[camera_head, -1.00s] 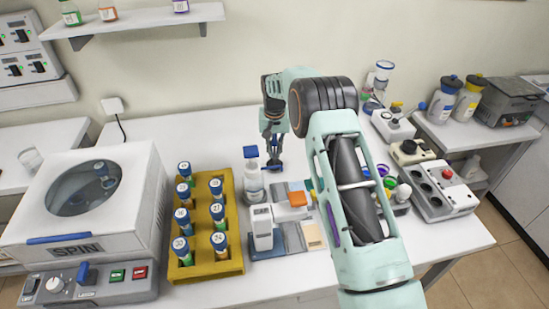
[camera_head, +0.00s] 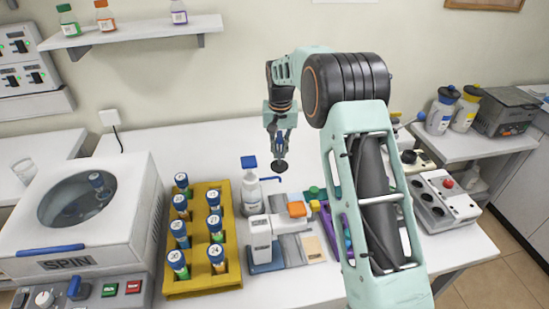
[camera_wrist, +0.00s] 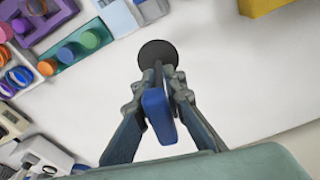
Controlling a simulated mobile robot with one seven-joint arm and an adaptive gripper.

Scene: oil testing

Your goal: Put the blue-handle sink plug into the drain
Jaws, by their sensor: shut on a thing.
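My gripper (camera_head: 281,150) is shut on the sink plug (camera_head: 280,167) and points down over the back middle of the white table. In the wrist view, my gripper (camera_wrist: 163,88) has its fingers on both sides of the plug's blue handle (camera_wrist: 158,115). The plug's round black disc (camera_wrist: 157,51) sits beyond the fingertips. In the head view the plug shows as a small dark disc beneath the fingers, apparently clear of the tabletop. I see no sink or drain in these views.
A wash bottle (camera_head: 251,192) with a blue cap stands close to the plug. A yellow rack (camera_head: 232,270) of capped vials and a white centrifuge (camera_head: 125,226) stand left. A purple tray (camera_wrist: 62,18) and teal rack (camera_wrist: 101,22) lie nearby.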

